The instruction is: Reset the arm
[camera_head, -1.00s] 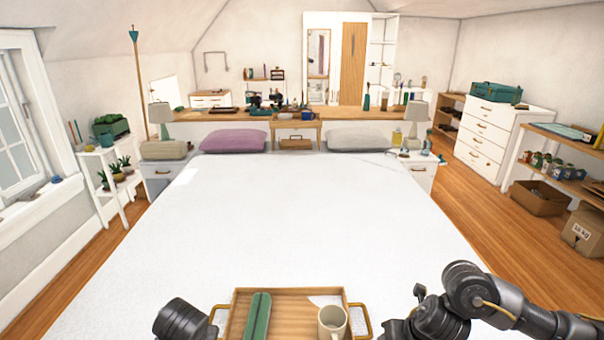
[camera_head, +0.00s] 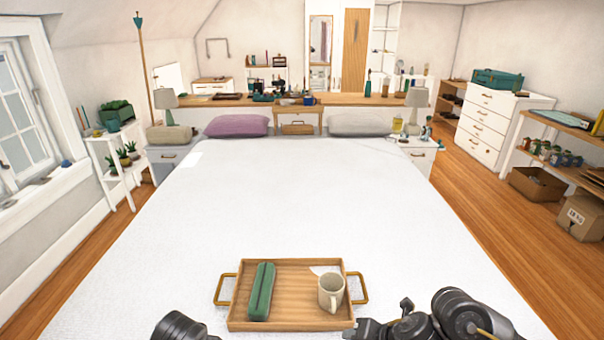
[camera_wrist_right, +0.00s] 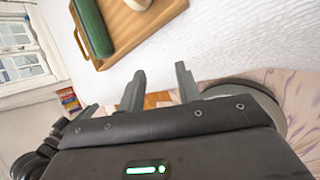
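My right gripper (camera_wrist_right: 158,85) shows in the right wrist view with its two fingers apart and nothing between them. In the head view my right arm (camera_head: 455,318) comes in at the lower right, close to the tray's near right corner; its fingers are hard to make out there. A dark rounded part of my left arm (camera_head: 180,327) shows at the bottom left, and the left gripper is out of the picture. The wooden tray (camera_head: 295,321) lies on the bed, with a long green case (camera_head: 261,291) and a beige mug (camera_head: 330,291) on it.
The white bed (camera_head: 300,205) is clear beyond the tray up to a purple pillow (camera_head: 238,126) and a grey pillow (camera_head: 358,125). Nightstands with lamps flank it. A window (camera_head: 25,110) is at left; a white dresser (camera_head: 495,125) and cardboard boxes (camera_head: 580,217) stand at right.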

